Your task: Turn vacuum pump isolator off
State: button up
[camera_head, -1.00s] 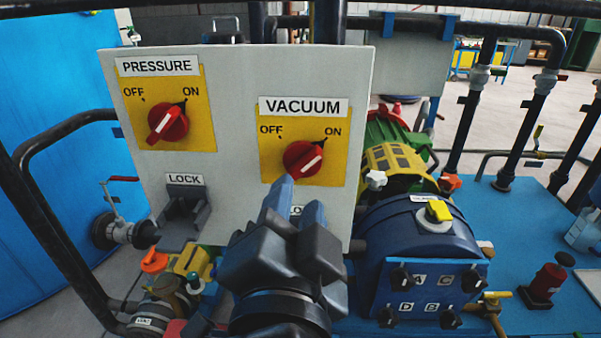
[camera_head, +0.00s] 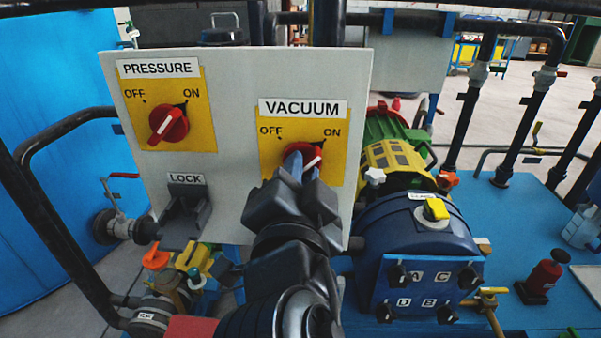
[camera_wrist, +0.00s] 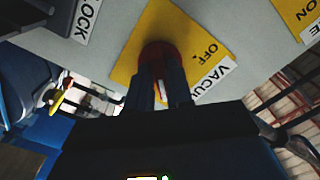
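The red VACUUM knob (camera_head: 303,151) sits on a yellow plate (camera_head: 272,160) marked OFF at upper left and ON at upper right. Its white mark slants between lower left and upper right. My gripper (camera_head: 302,168) is at the knob and hides its lower part. In the wrist view my two fingers (camera_wrist: 160,82) stand apart, with the red knob (camera_wrist: 159,50) at their tips and its white mark showing in the gap. I cannot tell whether the fingers touch it.
The red PRESSURE knob (camera_head: 169,125) is on the same grey panel (camera_head: 235,110), left of the VACUUM knob. A dark LOCK fitting (camera_head: 184,212) projects below it. A blue pump (camera_head: 420,230) stands close to the right of my arm. Black pipes (camera_head: 60,130) flank the panel at left.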

grip_shut()
jog(key=shift+n+p, duration=2.95)
jog(key=shift+n, duration=6.05)
jog(key=shift+o, duration=1.9)
grip_release()
